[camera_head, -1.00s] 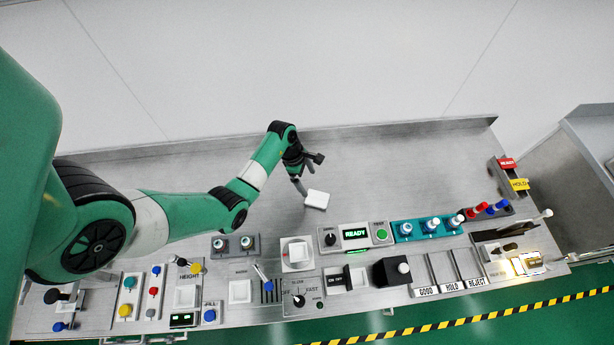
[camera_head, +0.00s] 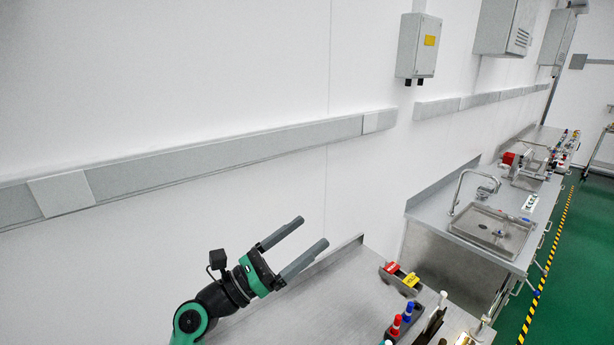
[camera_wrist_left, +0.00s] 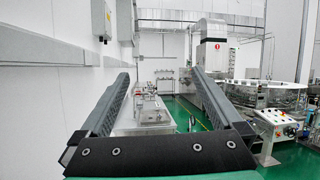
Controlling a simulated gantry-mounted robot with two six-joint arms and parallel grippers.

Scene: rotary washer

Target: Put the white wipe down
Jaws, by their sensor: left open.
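My left gripper (camera_head: 305,247) is raised above the near metal bench (camera_head: 300,318), with its two grey fingers spread wide apart and nothing between them. In the left wrist view the two fingers (camera_wrist_left: 160,80) also stand apart and empty, facing along the room. The white wipe is not visible in either view now. My right gripper is not in view.
A red and a yellow tag block (camera_head: 402,277) and red- and blue-capped items (camera_head: 400,320) stand at the bench's right end. Beyond a gap is a sink bench (camera_head: 490,235) with a tap. A grey box (camera_head: 418,45) hangs on the wall.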

